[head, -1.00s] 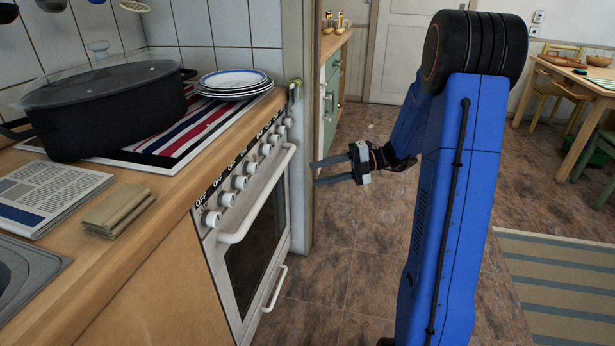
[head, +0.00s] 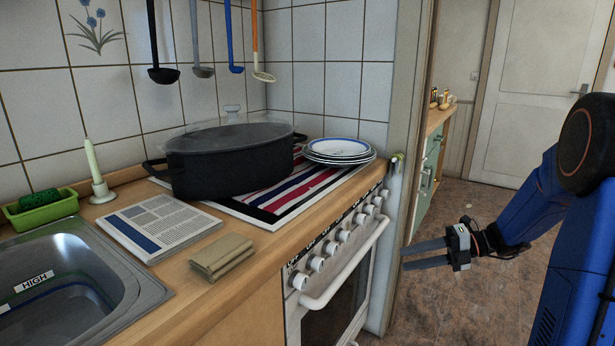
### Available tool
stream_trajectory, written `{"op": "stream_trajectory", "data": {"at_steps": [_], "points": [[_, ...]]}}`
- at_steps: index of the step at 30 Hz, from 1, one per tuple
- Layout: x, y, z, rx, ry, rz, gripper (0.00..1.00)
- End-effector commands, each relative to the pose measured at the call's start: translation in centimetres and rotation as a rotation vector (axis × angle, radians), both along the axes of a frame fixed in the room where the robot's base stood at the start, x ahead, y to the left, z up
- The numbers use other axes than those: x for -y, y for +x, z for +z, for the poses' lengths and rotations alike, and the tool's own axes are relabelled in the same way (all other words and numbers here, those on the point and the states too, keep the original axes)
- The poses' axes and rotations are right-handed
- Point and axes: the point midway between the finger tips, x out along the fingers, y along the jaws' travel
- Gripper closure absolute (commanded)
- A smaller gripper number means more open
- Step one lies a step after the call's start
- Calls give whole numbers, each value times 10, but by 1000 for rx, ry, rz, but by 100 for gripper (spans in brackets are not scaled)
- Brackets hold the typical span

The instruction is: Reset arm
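My gripper (head: 424,255) is at the right of the head view, at the end of my blue arm. Its two grey fingers point left and stand apart, with nothing between them. It hangs in the air in front of the doorway, to the right of the white oven (head: 335,275). The fingertips appear close to the oven's right side and the door frame. I cannot tell the exact gap.
The wooden counter (head: 185,275) carries a black pot (head: 225,165), stacked plates (head: 340,149), a newspaper (head: 158,225), a folded cloth (head: 221,256) and a candle (head: 97,170). A sink (head: 70,290) is at the left. Brown floor (head: 470,197) is open beyond the doorway.

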Motion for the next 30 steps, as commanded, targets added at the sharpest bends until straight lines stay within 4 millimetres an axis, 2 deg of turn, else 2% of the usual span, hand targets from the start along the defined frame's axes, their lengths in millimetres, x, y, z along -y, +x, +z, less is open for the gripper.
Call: {"op": "stream_trajectory", "data": {"at_steps": [1, 6, 13, 21, 30], "points": [[-12, -12, 5, 66, -52, 49, 62], [-40, -53, 11, 308, -223, 239, 62], [-63, -108, 13, 639, -426, 532, 62], [-73, -167, 13, 1019, -621, 922, 62], [-65, -220, 13, 1416, -779, 1421, 62]]}}
